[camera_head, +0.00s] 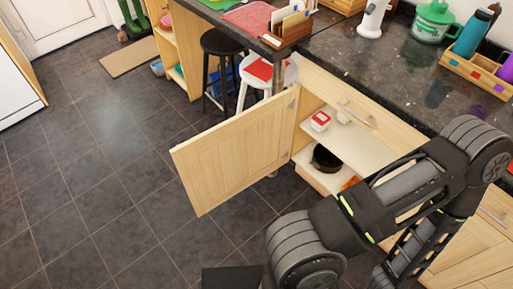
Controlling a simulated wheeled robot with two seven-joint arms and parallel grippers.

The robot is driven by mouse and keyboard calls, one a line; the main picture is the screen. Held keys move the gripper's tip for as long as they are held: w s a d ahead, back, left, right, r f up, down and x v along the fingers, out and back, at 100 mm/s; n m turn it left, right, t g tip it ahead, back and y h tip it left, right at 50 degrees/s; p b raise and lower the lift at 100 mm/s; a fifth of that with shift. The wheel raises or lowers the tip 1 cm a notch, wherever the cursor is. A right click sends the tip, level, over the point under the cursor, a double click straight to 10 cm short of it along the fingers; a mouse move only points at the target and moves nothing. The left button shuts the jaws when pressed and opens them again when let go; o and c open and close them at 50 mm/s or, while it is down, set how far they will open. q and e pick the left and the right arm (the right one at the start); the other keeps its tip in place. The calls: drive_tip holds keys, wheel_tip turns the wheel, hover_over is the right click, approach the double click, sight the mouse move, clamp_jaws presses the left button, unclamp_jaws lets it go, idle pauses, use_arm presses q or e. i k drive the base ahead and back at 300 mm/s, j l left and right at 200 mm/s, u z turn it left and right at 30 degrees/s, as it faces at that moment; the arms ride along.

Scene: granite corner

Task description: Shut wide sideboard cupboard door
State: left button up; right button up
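The light wood cupboard door (238,150) stands wide open, swung out to the left from its hinge side by the stools. The cupboard (355,148) behind it is open to view, with a white shelf. A red and white tub (320,121) sits on the shelf, and a dark pot (326,158) stands below it. An orange thing beside the pot is partly hidden by my arm. My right arm reaches in from the lower right in front of the cupboard, apart from the door in the picture. Neither gripper's fingers can be made out.
A drawer with a bar handle (355,114) is above the opening. The dark granite counter (395,75) carries a white appliance (373,18), a green lidded jar (434,20) and a wooden tray (478,72) with a bottle. A black stool (221,45) and a white stool (265,72) stand behind the door.

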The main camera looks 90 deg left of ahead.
sight(214, 166)
drive_tip(key=k+j, duration=0.5)
drive_tip(key=k, duration=0.2)
drive_tip(key=k+j+u, duration=0.1)
drive_tip(key=k+j, duration=0.4)
drive_tip(key=k, duration=0.2)
drive_tip(key=k+j, duration=0.6)
drive_tip(key=j+u, duration=0.15)
drive_tip(key=j, duration=1.9)
drive_tip(key=i+j, duration=0.1)
drive_tip(key=j, duration=0.2)
